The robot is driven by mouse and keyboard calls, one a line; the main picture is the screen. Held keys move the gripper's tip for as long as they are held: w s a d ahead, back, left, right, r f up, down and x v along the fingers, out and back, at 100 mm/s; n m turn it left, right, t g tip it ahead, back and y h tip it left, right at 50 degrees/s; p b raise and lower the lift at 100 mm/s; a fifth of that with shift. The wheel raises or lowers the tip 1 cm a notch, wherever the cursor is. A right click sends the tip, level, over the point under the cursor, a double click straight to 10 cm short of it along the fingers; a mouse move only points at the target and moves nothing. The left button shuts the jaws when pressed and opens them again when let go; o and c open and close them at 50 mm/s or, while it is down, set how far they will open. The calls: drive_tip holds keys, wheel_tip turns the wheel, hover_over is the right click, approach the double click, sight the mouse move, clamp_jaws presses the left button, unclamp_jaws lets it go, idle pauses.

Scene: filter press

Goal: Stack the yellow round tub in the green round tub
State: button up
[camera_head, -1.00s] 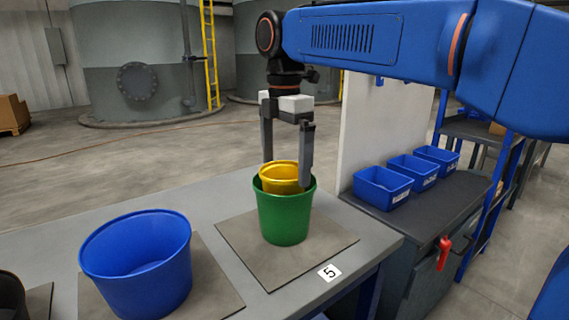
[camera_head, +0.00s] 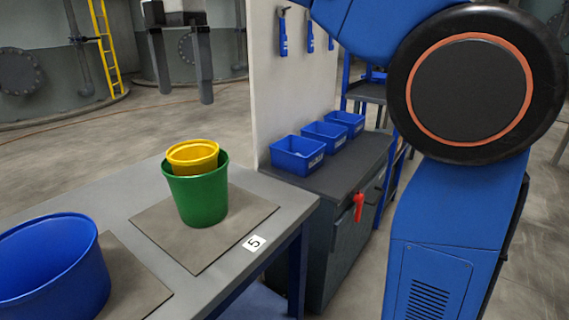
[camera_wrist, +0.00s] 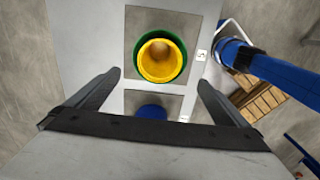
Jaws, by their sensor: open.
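The yellow round tub (camera_head: 192,155) sits inside the green round tub (camera_head: 200,198), with its rim a little above the green rim. In the wrist view the yellow tub (camera_wrist: 160,61) lies within the green ring (camera_wrist: 182,70), upright and empty. The green tub stands on a grey-brown square mat near the table corner, by the label 5. My gripper (camera_head: 181,98) is open and empty, raised well above and behind the tubs in the head view. In the wrist view its two fingers (camera_wrist: 160,88) are wide apart, with nothing between them.
A large blue tub (camera_head: 50,270) stands on another mat (camera_head: 135,278) at the front left. A cabinet (camera_head: 345,215) on the right carries several small blue bins (camera_head: 297,157) against a pale upright panel (camera_head: 285,85). The air around the stacked tubs is clear.

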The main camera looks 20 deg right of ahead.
drive_tip(key=s+d+f+m+t, duration=0.1)
drive_tip(key=s+d+f+m, duration=0.3)
drive_tip(key=d+f+m, duration=0.3)
drive_tip(key=s+d+f+m+t, duration=0.1)
drive_tip(key=s+d+f+m, duration=0.25)
drive_tip(key=d+f, duration=0.4)
drive_tip(key=s+d+f+m+t, duration=0.1)
drive_tip(key=s+d+f+m, duration=0.5)
drive_tip(key=f, duration=0.4)
drive_tip(key=s+d+f+m+t, duration=0.1)
drive_tip(key=s+d+f+m, duration=0.5)
drive_tip(key=f, duration=0.5)
drive_tip(key=shift+s+d+m+t, duration=0.25)
drive_tip(key=shift+s+m+t, duration=0.25)
drive_tip(key=shift+m, duration=0.55)
drive_tip(key=shift+s, duration=0.1)
